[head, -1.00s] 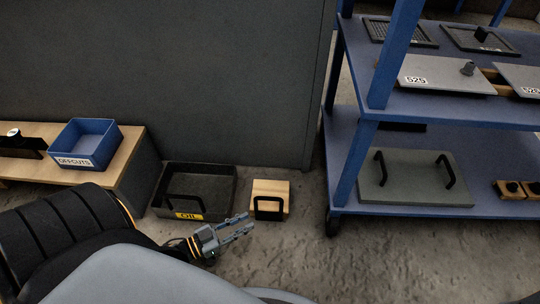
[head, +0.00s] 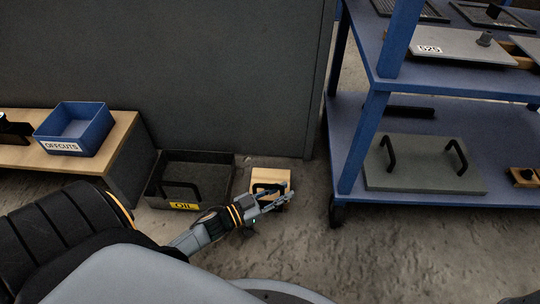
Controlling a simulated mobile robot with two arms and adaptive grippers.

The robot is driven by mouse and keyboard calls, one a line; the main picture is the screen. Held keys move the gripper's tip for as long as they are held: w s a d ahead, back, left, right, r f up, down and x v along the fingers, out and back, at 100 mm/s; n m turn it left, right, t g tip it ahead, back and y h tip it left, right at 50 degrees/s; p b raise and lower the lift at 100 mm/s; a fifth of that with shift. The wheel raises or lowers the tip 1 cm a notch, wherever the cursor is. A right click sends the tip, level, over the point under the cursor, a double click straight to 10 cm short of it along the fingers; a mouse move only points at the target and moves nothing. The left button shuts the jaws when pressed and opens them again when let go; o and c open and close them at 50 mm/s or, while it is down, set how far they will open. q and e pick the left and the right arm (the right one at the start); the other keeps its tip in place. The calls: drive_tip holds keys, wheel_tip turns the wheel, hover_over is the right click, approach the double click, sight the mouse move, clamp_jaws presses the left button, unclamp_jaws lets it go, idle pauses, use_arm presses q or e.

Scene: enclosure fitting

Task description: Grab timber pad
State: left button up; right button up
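The timber pad (head: 271,175) is a pale wooden block with a black handle, on the concrete floor near the foot of the grey panel. My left gripper (head: 282,196) is at the front of the pad, with its fingers over the handle area. The fingers and wrist hide most of the handle and the pad's front edge. I cannot tell whether the fingers are apart or closed on the handle. My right gripper is not in the view.
A dark tray labelled OIL (head: 220,164) stands just left of the pad. A blue OFFCUTS box (head: 101,130) sits on a wooden bench (head: 110,150). A blue shelf cart (head: 345,155) with plates stands at right. Floor between pad and cart is clear.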

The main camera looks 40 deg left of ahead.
use_arm(q)
drive_tip(key=shift+w, duration=0.1)
clamp_jaws()
idle(0.3)
drive_tip(key=shift+r, duration=0.1)
